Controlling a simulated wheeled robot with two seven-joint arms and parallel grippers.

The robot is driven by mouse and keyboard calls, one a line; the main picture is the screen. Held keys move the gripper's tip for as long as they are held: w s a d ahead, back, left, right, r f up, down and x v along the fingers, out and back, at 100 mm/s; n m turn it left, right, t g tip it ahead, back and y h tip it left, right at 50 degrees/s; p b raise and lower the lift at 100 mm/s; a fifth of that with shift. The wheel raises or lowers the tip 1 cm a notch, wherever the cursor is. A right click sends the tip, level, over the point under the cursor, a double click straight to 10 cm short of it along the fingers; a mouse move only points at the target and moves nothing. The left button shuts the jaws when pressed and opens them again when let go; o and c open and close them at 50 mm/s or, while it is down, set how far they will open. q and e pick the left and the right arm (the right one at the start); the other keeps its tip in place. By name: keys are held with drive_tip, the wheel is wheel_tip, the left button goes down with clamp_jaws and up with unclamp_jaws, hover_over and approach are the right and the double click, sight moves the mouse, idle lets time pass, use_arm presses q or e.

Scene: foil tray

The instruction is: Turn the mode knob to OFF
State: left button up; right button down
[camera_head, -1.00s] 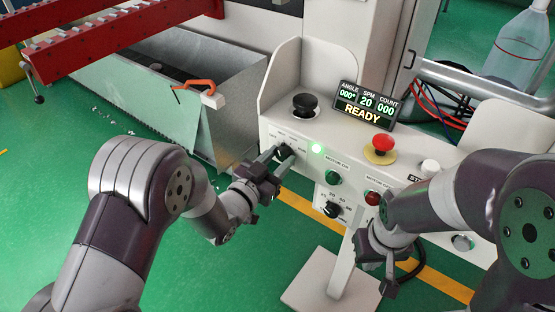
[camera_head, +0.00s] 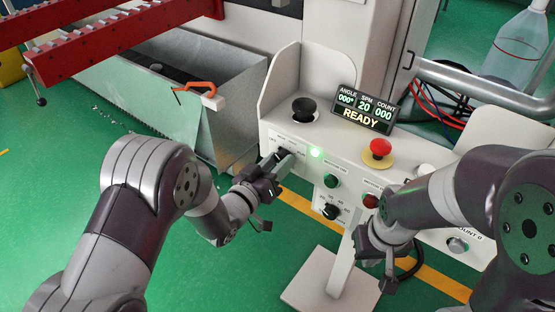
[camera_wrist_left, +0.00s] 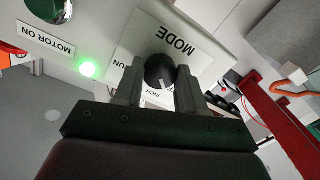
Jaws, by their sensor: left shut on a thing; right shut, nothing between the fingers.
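The mode knob (camera_wrist_left: 160,71) is a round black knob with a light pointer line on a white plate lettered MODE (camera_wrist_left: 176,42). In the left wrist view the plate appears upside down, with RUN to the left and INCH below the knob. The pointer line faces the lower part of the picture, near INCH. My left gripper (camera_wrist_left: 158,82) has one finger on each side of the knob and is shut on it. In the head view my left gripper (camera_head: 284,159) largely hides the knob. My right gripper (camera_head: 388,274) is shut and empty in front of the panel.
A green button (camera_head: 331,181), a lit green lamp (camera_head: 316,153), a red button (camera_head: 371,201) and another black knob (camera_head: 331,211) sit close by. A red emergency button (camera_head: 380,147) and the display (camera_head: 364,107), reading READY, are above. A metal bin (camera_head: 225,105) stands left.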

use_arm(q)
drive_tip(key=shift+n+p, duration=0.4)
drive_tip(key=shift+n, duration=0.7)
drive_tip(key=o, duration=1.1)
drive_tip(key=shift+c, duration=0.2)
drive_tip(key=p+v, duration=0.1)
drive_tip(key=v, duration=1.1)
drive_tip(key=shift+s+a+p, duration=0.25)
drive_tip(key=shift+s+p, duration=0.05)
drive_tip(key=shift+p, duration=0.1)
